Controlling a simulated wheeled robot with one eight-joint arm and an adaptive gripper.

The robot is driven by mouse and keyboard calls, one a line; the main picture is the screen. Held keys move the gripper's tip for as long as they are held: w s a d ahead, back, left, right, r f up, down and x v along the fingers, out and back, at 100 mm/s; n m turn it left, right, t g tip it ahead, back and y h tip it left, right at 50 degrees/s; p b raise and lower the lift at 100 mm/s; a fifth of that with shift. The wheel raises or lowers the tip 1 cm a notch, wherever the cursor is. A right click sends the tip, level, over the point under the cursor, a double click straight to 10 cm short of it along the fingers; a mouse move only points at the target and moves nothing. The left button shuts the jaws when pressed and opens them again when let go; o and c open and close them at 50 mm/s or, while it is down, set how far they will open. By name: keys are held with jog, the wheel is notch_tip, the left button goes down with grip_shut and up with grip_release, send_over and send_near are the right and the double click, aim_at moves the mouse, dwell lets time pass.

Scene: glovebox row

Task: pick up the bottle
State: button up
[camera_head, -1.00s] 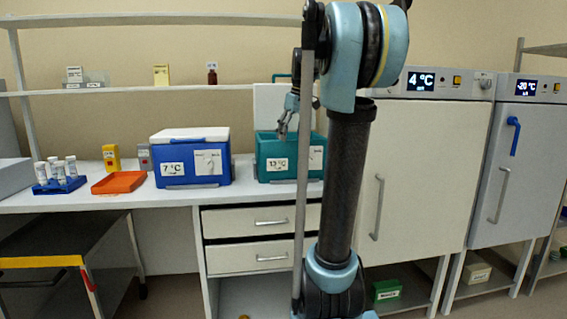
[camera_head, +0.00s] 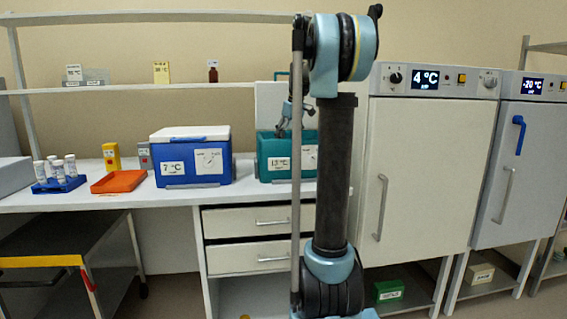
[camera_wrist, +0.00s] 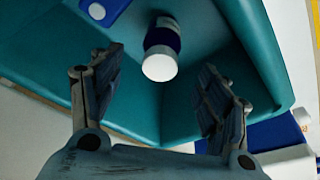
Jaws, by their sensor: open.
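A small bottle (camera_wrist: 160,55) with a white cap and a dark blue body with a pale label stands inside the teal box (camera_wrist: 245,45) in the wrist view. My gripper (camera_wrist: 160,65) is open, with one finger on each side of the bottle's cap and gaps on both sides. I cannot tell how far the fingertips are above or beside the bottle. In the head view, my gripper (camera_head: 288,118) is at the opening of the teal box (camera_head: 272,146), marked 13 °C. The bottle is hidden there, and my arm covers the box's right part.
A blue item (camera_wrist: 105,10) with a white disc lies in the teal box's corner. A blue cooler (camera_head: 190,170) with a white lid stands left of the box. A brown bottle (camera_head: 213,72) stands on the shelf above. Orange tray (camera_head: 118,182) and tube rack (camera_head: 60,184) are further left.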

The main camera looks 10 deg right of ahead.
jog(key=x, duration=0.9)
jog(key=shift+w+a+r, duration=0.1)
jog(key=shift+w+a, duration=0.05)
jog(key=c, duration=1.2)
